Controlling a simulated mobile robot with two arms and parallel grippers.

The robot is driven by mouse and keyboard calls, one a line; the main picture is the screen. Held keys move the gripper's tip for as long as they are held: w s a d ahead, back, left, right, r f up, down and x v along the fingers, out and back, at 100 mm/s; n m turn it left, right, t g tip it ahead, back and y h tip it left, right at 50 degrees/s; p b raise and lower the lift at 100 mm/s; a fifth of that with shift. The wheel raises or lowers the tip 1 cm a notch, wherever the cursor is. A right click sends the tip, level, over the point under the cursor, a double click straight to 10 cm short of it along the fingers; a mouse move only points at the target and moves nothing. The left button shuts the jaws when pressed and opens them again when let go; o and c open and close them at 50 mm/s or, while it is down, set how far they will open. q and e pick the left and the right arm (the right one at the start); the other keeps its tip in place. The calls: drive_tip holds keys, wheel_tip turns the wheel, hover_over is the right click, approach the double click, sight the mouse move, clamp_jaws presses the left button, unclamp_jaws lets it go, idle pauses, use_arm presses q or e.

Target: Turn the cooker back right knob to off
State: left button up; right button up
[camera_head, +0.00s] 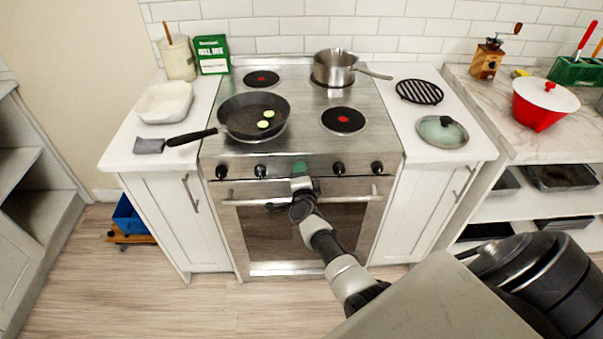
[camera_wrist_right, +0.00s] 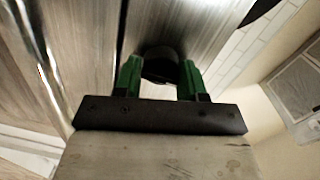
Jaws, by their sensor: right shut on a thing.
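The cooker (camera_head: 295,120) has a steel top and a front panel with a row of black knobs. Two knobs (camera_head: 260,171) show left of my right gripper and two more (camera_head: 338,168) show right of it. My right gripper (camera_head: 301,172) is at the middle of the panel and hides the part behind it. In the right wrist view its green fingers are shut on a black knob (camera_wrist_right: 160,66), one on each side. I cannot read the knob's setting or tell which burner it serves. My left gripper is not in view.
A frying pan (camera_head: 240,118) with two pale slices sits front left, its handle over the left counter. A saucepan (camera_head: 333,70) stands back right. The back left and front right burners have red centres. The oven handle (camera_head: 240,201) runs below the knobs.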

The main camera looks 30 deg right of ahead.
drive_tip(key=shift+r, duration=0.15)
drive_tip(key=o, duration=0.9)
drive_tip(key=p+v, duration=0.1)
drive_tip(key=v, duration=0.9)
drive_tip(key=shift+s+a, duration=0.15)
drive_tip(key=shift+s, duration=0.2)
